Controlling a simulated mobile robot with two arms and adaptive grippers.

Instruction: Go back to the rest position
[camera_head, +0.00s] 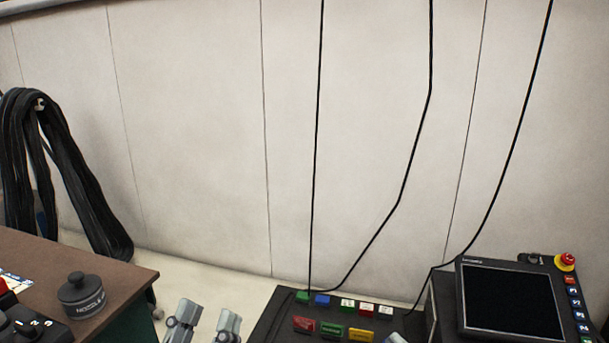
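My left gripper (205,322) shows at the bottom edge, left of centre. Its two grey fingers stand apart with nothing between them, so it is open and empty. It is in front of the pale floor strip, between the brown table and the button panel in the picture.
A brown table (120,282) at left holds a dark round pot (82,296). A button panel (268,322) and a dark-screened pendant (510,300) with a red stop button stand at right. Black cables hang on the pale wall; a black coil (75,180) hangs left.

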